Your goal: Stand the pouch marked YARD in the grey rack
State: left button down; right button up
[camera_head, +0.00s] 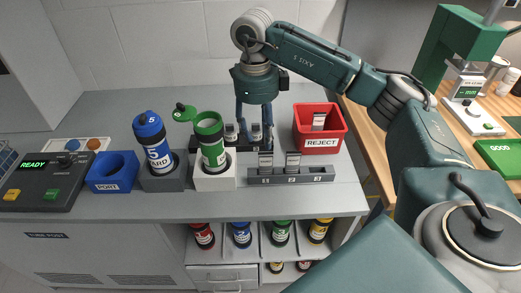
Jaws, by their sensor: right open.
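The blue cylinder (157,150) has a label that appears to end in "ARD". It stands upright in a grey square holder (163,183). Small light pouches have markings too small to read. Two of them, the left pouch (265,161) and the right pouch (292,161), stand in the grey rack (317,174), whose right place looks empty. My right gripper (254,122) points down with its fingers apart over the dark back rack (211,144), where more small pouches (230,133) stand. It holds nothing that I can see. My left gripper is out of view.
A red REJECT bin (320,142) holds a light pouch. A green open cylinder (211,145) stands in a white holder, its green cap (184,112) behind it. A blue PORT holder (112,171) and READY console (45,181) are left. Coloured cylinders sit on shelves below.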

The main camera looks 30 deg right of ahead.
jog(key=shift+a+r, duration=0.1)
jog(key=shift+r, duration=2.3)
jog(key=shift+f, duration=0.1)
